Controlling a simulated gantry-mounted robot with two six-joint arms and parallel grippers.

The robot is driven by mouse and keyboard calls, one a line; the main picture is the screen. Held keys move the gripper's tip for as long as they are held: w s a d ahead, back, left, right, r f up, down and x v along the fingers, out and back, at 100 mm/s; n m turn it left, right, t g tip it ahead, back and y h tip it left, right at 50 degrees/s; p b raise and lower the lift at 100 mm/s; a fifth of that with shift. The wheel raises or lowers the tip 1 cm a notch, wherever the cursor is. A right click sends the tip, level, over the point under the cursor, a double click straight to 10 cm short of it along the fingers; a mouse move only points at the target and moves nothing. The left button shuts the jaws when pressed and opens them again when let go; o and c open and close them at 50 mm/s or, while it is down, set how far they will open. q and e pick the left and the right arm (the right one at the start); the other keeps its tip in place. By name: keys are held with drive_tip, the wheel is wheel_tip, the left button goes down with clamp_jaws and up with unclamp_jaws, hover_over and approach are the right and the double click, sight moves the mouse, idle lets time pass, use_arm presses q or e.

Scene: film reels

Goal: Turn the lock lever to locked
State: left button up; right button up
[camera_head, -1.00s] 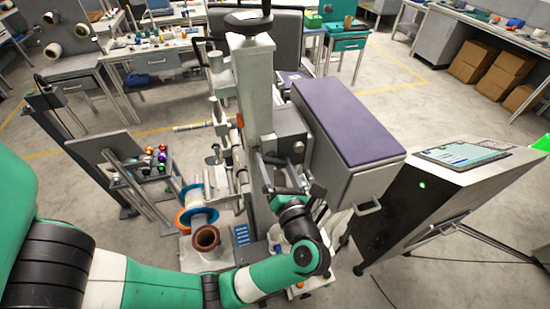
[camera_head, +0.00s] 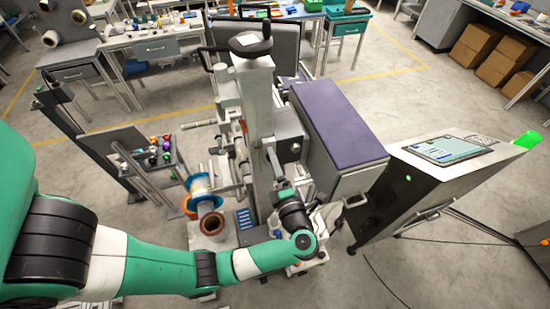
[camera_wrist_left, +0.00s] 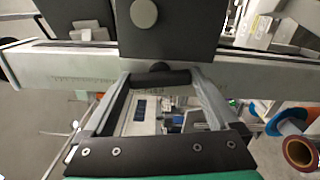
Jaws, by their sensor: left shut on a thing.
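The lock lever (camera_wrist_left: 162,78) shows in the left wrist view as a short black cylindrical grip below a dark block with a round knob (camera_wrist_left: 144,13). My left gripper (camera_wrist_left: 160,88) is shut on it, with one finger at each end of the grip. In the head view my left gripper (camera_head: 281,172) is beside the tall grey post, below the purple-topped box. The lever cannot be made out there, hidden by the gripper and the machine. No lock marking is readable. My right gripper is not in view.
The purple-topped box (camera_head: 338,127) stands close to the right of my gripper. The tall grey post (camera_head: 259,130) carries the mechanism. A console (camera_head: 430,180) stands at right. Film reels (camera_head: 212,224) are at the lower left of the post.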

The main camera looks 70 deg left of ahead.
use_arm(q)
drive_tip(key=shift+m+p, duration=0.6)
drive_tip(key=shift+m, duration=0.3)
drive_tip(key=o, duration=1)
drive_tip(key=d+b, duration=0.2)
drive_tip(key=d, duration=0.9)
drive_tip(key=shift+s+d, duration=0.3)
drive_tip(key=shift+s, duration=0.1)
